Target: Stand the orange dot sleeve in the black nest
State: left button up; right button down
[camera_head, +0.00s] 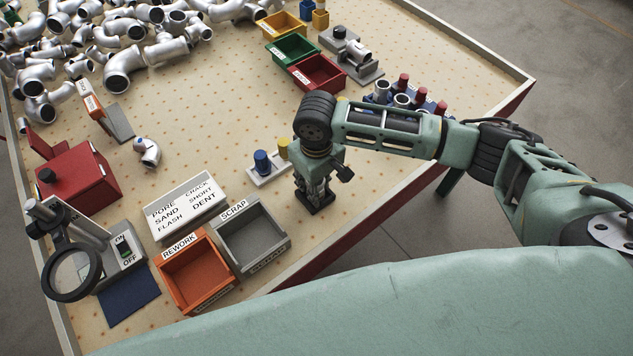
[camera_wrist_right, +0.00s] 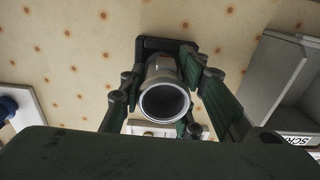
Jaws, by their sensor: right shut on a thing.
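My right gripper (camera_head: 316,190) points down over the near right part of the table. In the right wrist view it is shut on a silver sleeve (camera_wrist_right: 165,103), with fingers on both sides. The sleeve's round open mouth faces the wrist camera; no orange dot shows on the visible side. The black nest (camera_wrist_right: 150,44) shows just behind the sleeve's far end. In the head view the nest (camera_head: 316,207) lies directly under the fingers, which hide the sleeve there. I cannot tell whether the sleeve's lower end is seated in it. My left gripper is not in view.
A grey SCRAP bin (camera_head: 283,241) and an orange REWORK bin (camera_head: 180,296) stand nearby. A white holder (camera_head: 268,180) with blue and yellow plugs is beside the gripper. A blue rack (camera_head: 424,104) with sleeves and red-topped pieces stands behind my arm. Castings (camera_head: 122,69) crowd the far left.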

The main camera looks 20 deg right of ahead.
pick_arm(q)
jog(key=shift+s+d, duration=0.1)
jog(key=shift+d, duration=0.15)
pick_arm(e)
jog(key=shift+f, duration=0.1)
jog(key=c, duration=1.3)
grip_release()
pick_arm(q)
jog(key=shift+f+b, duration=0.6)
jog(key=shift+b, duration=0.05)
pick_arm(e)
notch_tip(320, 180, up, 12)
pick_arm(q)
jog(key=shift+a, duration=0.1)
